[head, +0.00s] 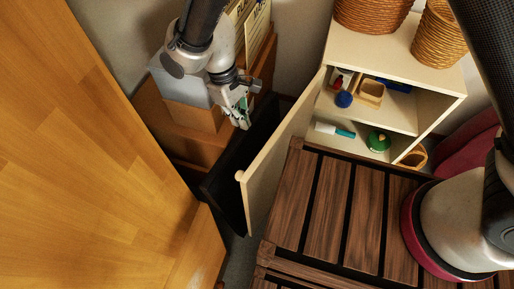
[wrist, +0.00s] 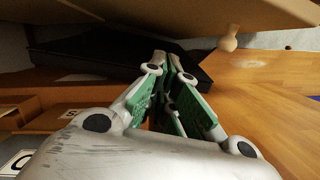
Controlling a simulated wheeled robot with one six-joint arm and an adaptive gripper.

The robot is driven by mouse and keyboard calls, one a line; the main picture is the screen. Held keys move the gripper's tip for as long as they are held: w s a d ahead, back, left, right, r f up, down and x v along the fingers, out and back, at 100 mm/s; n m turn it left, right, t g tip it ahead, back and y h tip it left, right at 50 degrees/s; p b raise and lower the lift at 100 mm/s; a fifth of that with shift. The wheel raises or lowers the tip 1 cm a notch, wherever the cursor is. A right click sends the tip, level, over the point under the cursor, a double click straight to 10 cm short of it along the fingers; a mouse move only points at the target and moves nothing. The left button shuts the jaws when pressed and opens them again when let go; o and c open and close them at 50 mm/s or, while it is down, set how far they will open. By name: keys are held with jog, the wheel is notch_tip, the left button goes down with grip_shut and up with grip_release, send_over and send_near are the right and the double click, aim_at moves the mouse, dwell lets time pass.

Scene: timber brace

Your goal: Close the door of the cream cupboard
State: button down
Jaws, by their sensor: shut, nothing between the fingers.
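The cream cupboard (head: 447,82) stands at the upper right of the head view, its front open. Its door (head: 282,142) is swung wide open from the left side, with its free edge toward the camera. A round knob (head: 240,176) sits near that free edge and also shows in the wrist view (wrist: 228,43). The door panel (wrist: 200,12) spans the top of the wrist view. My gripper (head: 243,122) is shut and empty, left of the door on its outer side, apart from it. Its fingertips (wrist: 165,62) point along the door's side.
A slatted dark wooden crate or table (head: 320,200) stands right of the door, in front of the cupboard. A black panel-like object (head: 235,165) is left of the door. Cardboard boxes (head: 195,117) stand behind my gripper. A large wooden surface (head: 90,150) fills the left. Baskets (head: 440,35) top the cupboard.

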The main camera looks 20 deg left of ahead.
jog(key=s+d+f, duration=0.2)
jog(key=d+f, duration=0.3)
jog(key=f, duration=0.6)
jog(key=shift+s+d, duration=0.35)
jog(key=shift+s, duration=0.05)
jog(key=shift+d, duration=0.1)
